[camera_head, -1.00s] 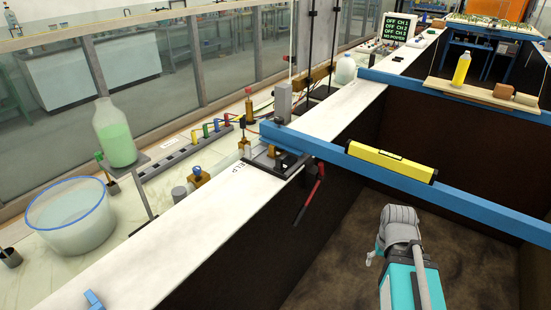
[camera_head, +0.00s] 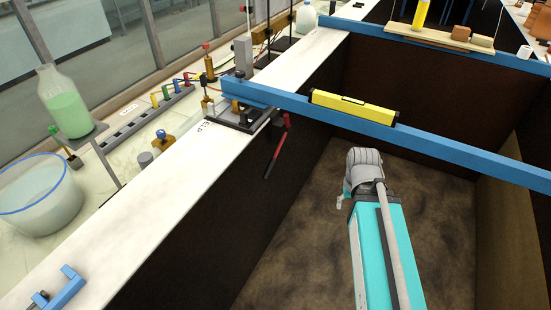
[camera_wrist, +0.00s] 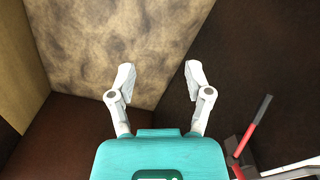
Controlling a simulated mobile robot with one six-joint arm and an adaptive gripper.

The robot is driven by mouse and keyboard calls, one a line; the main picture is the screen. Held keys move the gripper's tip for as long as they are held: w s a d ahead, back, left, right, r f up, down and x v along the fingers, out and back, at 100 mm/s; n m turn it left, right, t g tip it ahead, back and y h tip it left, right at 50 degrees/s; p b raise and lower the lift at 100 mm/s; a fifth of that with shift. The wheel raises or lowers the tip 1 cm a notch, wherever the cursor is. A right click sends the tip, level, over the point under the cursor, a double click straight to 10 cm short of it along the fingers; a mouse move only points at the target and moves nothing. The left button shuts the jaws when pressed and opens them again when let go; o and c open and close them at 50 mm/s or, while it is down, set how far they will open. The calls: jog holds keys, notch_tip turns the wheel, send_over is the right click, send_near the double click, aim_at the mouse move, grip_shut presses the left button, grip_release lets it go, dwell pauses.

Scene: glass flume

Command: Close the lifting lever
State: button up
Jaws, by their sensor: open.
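The lifting lever (camera_head: 277,148) has a red handle with a dark lower end. It hangs at a slant against the dark inner wall, below the black clamp (camera_head: 245,115) at the near end of the blue beam. In the wrist view the red lever (camera_wrist: 254,128) shows at the right edge, beside my gripper (camera_wrist: 160,74). My gripper's two pale fingers are spread apart with nothing between them, clear of the lever. In the head view my arm is right of the lever, over the open trough, and mostly hides the gripper.
The blue beam (camera_head: 440,145) crosses the trough and carries a yellow level (camera_head: 354,107). The white ledge (camera_head: 130,225) holds a small blue clamp (camera_head: 58,290). A bottle of green liquid (camera_head: 64,102) and a tub (camera_head: 42,195) stand left. The trough interior is free.

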jog(key=shift+w+a+f+b, duration=0.2)
jog(key=shift+a+f+b, duration=0.05)
jog(key=shift+f+b, duration=0.25)
jog(key=c, duration=0.4)
jog(key=a+f+y+b, duration=0.1)
jog(key=w+a+f+b, duration=0.1)
jog(key=f+b, duration=0.1)
jog(key=w+a+f+m+y+b, duration=0.1)
jog(key=f+b, duration=0.1)
jog(key=shift+w+a+y, duration=0.25)
jog(key=shift+a+y, duration=0.05)
grip_shut()
jog(key=w+a+f+m+y+b, duration=0.5)
jog(key=w+a+f+y+b, duration=0.6)
jog(key=b, duration=1.2)
jog(key=w+f+m+y+b, duration=0.2)
jog(key=w+y+b, duration=0.3)
jog(key=b, duration=0.6)
jog(key=w+f+m+t+y+b, duration=0.1)
jog(key=w+f+m+y+b, duration=0.2)
jog(key=b, duration=0.7)
jog(key=shift+w+d+f+m+t+y+b, duration=0.35)
jog(key=shift+w+f+y, duration=0.25)
jog(key=shift+w+y, duration=0.7)
jog(key=shift+w, duration=0.2)
